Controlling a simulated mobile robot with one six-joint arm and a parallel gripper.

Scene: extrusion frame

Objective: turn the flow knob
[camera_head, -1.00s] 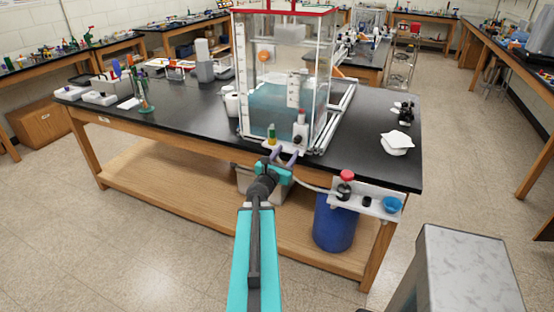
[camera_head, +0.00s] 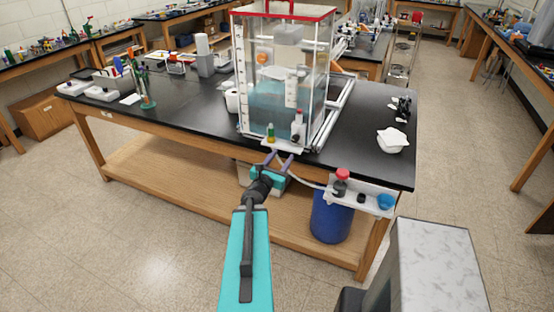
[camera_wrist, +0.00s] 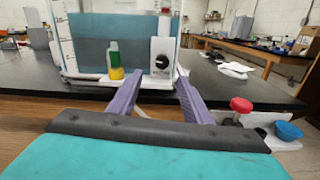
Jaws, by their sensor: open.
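A white block with a black round knob (camera_wrist: 161,62) on its front and a red top stands at the tank's front edge. In the head view this block (camera_head: 298,125) is at the tank's front right corner, where the knob is small. My gripper (camera_head: 279,158) is open and empty, just in front of and below the tank's front ledge. In the wrist view its two purple fingers (camera_wrist: 159,78) point forward, apart, with the knob between their tips in the picture. They appear short of the knob; no contact shows.
A yellow-green vial (camera_wrist: 116,65) stands left of the knob block. The clear water tank (camera_head: 283,95) is behind. A white side shelf (camera_head: 322,191) with a red-capped item (camera_head: 342,177) and a blue bowl (camera_head: 386,201) juts out to the right. A blue barrel (camera_head: 331,218) sits below.

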